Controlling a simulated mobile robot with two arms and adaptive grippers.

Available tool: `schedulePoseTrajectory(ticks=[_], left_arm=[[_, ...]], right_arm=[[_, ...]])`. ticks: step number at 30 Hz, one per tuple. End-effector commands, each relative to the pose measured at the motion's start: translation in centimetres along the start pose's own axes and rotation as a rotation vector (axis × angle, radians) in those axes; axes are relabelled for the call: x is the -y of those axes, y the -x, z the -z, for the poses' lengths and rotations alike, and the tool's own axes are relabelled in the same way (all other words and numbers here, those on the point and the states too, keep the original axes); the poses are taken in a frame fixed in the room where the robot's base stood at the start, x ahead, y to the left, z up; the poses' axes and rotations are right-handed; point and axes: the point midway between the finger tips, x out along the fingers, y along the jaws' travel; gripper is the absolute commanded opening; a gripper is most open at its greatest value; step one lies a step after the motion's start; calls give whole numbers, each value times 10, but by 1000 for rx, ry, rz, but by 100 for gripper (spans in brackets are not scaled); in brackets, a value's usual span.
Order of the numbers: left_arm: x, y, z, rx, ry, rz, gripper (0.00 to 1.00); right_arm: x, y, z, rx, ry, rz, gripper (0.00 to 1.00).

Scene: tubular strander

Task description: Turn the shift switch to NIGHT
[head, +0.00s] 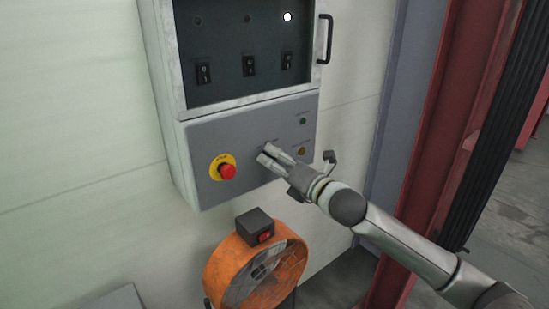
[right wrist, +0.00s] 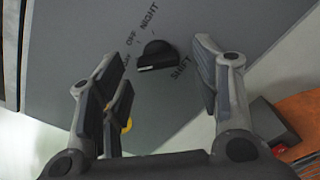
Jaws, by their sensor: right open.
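The shift switch (right wrist: 158,56) is a black rotary knob on the grey lower panel of the control box. In the right wrist view, its labels OFF and NIGHT stand at the upper left and SHIFT at the lower right. A third, small label at the left is hard to read. The knob's white mark points left, toward that small label and not toward NIGHT. My right gripper (head: 267,153) is open in front of the panel and largely hides the knob in the head view. In the wrist view its fingers (right wrist: 160,82) stand either side of the knob, with no visible contact.
A red emergency stop (head: 227,171) on a yellow ring is left of the gripper. Two small lamps (head: 302,121) are at the panel's right. Above is a windowed door with rocker switches (head: 249,66) and a handle (head: 325,39). An orange fan (head: 256,270) stands below.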

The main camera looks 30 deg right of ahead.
Motion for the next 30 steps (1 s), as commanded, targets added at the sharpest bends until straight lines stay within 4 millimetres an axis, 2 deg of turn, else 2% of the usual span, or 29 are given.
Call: schedulePoseTrajectory(ticks=[6,16,26,30], left_arm=[[0,3,1,0,0,0,31],[-1,3,1,-1,0,-1,31],[-2,3,1,0,0,-2,31],[-2,3,1,0,0,-2,31]], right_arm=[[-1,-11,0,-1,0,-2,57],[-1,-12,1,-2,1,-1,56],[-1,-12,1,-1,1,-1,13],[-1,-12,0,-1,-3,-1,12]])
